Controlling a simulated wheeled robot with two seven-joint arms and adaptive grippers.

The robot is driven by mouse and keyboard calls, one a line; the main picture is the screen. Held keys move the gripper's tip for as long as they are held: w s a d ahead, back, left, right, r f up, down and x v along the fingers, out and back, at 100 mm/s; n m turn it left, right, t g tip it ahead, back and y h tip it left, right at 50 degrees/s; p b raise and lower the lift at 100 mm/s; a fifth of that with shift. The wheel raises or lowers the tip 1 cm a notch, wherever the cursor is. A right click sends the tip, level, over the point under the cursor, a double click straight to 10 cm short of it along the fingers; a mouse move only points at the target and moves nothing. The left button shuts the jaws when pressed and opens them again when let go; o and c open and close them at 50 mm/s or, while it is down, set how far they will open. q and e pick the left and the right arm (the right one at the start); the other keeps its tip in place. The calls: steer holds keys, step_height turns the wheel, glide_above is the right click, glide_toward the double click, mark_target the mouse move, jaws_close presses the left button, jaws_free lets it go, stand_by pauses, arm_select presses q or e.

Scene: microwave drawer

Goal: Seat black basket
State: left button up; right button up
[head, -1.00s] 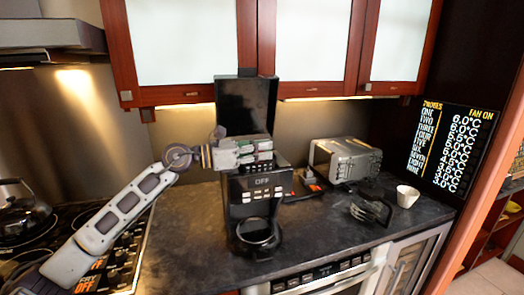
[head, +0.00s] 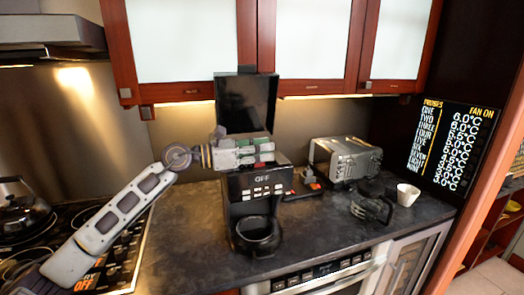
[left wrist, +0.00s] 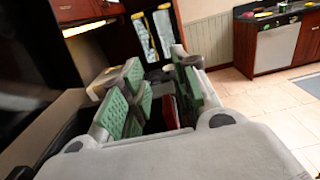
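A black coffee maker (head: 262,183) stands on the counter with its lid (head: 246,104) raised and OFF on its front. My left gripper (head: 268,150) is over its open top, in front of the lid. In the left wrist view its green-padded fingers (left wrist: 158,98) are apart, with a dark and red area seen between them; I see no clear grip on anything. I cannot make out the black basket; the gripper hides much of the machine's top. A round black part (head: 257,236) is low at the machine's front. My right gripper is not in view.
A silver toaster (head: 345,160), a dark carafe (head: 371,202) and a white cup (head: 407,195) stand to the right. A stove with a kettle (head: 20,212) is at the left. Cabinets (head: 185,50) hang above. The counter's front left of the machine is clear.

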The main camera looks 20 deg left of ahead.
arm_select(q)
steer(key=shift+f, duration=0.25)
steer(key=shift+s, duration=0.1)
steer(key=shift+v, duration=2.95)
steer(key=shift+r+v, duration=0.15)
steer(key=shift+v, duration=1.35)
steer(key=shift+r+v, duration=0.1)
steer(key=shift+v, duration=1.35)
steer(key=shift+s, duration=0.1)
